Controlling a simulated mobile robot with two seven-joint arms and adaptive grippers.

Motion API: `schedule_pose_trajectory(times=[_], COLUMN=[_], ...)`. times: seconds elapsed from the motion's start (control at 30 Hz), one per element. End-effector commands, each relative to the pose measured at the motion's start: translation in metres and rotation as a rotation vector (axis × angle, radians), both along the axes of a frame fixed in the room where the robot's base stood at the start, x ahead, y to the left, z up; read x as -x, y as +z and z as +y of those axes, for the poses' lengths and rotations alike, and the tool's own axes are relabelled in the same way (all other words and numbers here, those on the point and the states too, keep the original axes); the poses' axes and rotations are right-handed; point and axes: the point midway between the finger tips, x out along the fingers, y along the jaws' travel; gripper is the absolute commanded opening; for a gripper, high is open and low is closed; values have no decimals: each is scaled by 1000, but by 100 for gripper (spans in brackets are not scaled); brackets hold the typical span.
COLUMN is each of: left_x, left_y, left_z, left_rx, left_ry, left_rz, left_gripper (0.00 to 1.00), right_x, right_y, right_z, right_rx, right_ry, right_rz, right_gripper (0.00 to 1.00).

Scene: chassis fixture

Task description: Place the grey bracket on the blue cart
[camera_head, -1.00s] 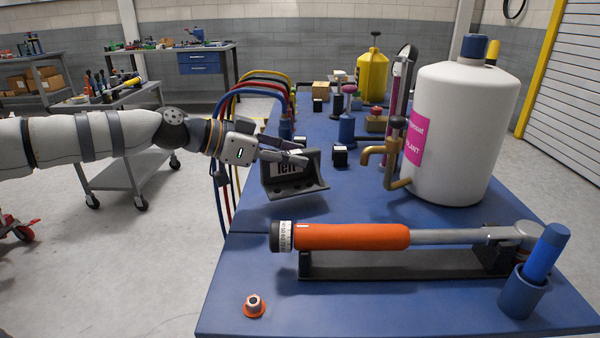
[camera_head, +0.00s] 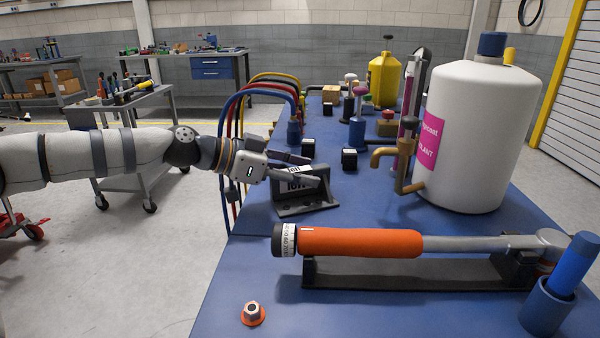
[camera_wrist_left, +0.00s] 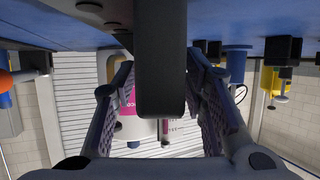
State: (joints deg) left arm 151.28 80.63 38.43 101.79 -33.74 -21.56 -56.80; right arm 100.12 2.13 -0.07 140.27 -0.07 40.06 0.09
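The grey bracket (camera_head: 306,208), with a white label, sits on the left part of the blue top (camera_head: 225,290), which I take to be the blue cart. Its base appears to rest on that top. My left gripper (camera_head: 304,168) is at the bracket's upper part, with its fingers spread to either side of the upright plate. In the left wrist view, the dark bracket plate (camera_wrist_left: 160,60) stands between the two fingers (camera_wrist_left: 160,115), with visible gaps at both sides. The gripper is open around it. My right gripper is out of view.
An orange-handled tool (camera_head: 360,243) lies in a black cradle in front. A large white tank (camera_head: 478,140) with a brass tap (camera_head: 385,157) stands to the right. Coloured hoses (camera_head: 232,110) bend over the left edge. The front left holds an orange-ringed nut (camera_head: 253,313).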

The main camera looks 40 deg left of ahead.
Motion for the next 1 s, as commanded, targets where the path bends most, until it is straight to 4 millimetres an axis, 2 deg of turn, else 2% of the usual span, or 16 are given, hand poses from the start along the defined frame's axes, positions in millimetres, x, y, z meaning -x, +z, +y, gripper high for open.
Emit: schedule_pose_trajectory(times=[0.17,0.37,0.5,0.6,0.73,1.0], left_x=[7,45,68,79,88,90], left_y=[15,48,53,46,47,49], left_z=[6,32,49,56,63,65], left_rx=[2,4,5,7,4,0], left_ry=[3,5,3,-4,-2,0], left_rz=[-11,-35,-29,-9,0,0], left_gripper=[39,39,39,39,39,39], right_x=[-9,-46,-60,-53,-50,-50], right_y=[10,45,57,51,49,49], right_z=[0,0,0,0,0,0], right_rx=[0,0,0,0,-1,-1], right_ry=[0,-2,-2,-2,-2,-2], right_rz=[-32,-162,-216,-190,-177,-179], right_gripper=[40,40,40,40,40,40])
